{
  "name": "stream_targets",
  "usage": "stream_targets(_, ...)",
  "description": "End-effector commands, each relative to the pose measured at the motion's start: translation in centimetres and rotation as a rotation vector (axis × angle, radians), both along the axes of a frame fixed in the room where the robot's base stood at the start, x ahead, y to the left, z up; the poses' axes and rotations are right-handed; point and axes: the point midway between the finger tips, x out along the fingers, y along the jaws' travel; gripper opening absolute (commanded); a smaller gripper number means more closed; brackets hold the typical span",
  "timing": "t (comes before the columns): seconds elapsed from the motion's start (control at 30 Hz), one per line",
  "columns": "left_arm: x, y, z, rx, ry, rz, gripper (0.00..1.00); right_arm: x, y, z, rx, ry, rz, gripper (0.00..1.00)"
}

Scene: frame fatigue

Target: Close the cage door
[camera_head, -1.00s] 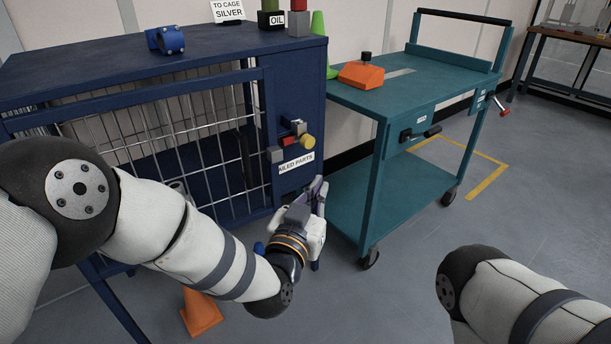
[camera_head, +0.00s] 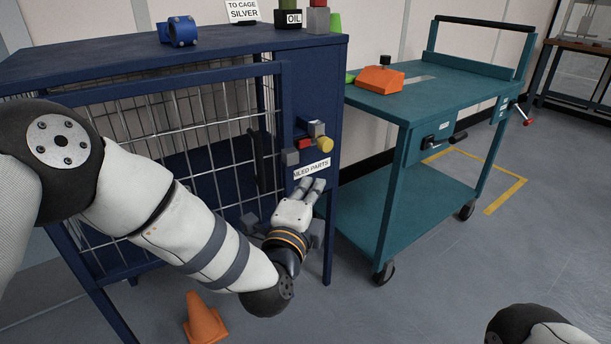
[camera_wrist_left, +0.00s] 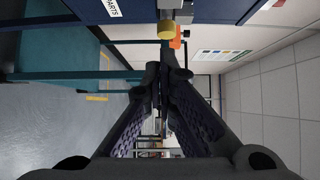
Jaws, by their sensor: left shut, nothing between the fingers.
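The blue cage (camera_head: 334,120) stands at the left. Its wire-mesh door (camera_head: 275,110) is on the front, with a blue frame and a dark upright handle (camera_head: 253,156). The door's right edge is close to the latch panel; I cannot tell whether it is fully shut. My arm hides its lower part. The panel carries a yellow knob (camera_head: 324,145), a red block and grey blocks. My left gripper (camera_head: 313,186) is shut and empty, just below the parts label. In the left wrist view its fingertips (camera_wrist_left: 165,75) meet below the yellow knob (camera_wrist_left: 166,29). My right gripper is out of view.
A teal cart (camera_head: 400,110) with an orange box (camera_head: 381,79) stands right of the cage. An orange cone (camera_head: 204,318) is on the floor below the cage. A blue clamp-like part (camera_head: 178,31) lies on the cage top.

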Motion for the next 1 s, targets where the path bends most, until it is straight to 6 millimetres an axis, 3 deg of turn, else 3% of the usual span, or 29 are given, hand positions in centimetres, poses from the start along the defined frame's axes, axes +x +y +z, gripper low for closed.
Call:
stream_targets(0.13,3.1,-0.7,-0.4,-0.002,0.001,0.004,0.00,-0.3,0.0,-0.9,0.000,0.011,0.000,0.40)
stream_targets(0.3,5.3,0.8,-0.2,-0.002,0.001,0.003,0.00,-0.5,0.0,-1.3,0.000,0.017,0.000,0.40)
stream_targets(0.8,6.3,1.3,-0.1,0.001,0.002,0.003,0.00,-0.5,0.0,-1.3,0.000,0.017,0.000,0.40)
stream_targets(1.0,8.4,2.2,-0.2,0.010,0.006,0.051,0.00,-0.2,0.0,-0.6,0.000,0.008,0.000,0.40)
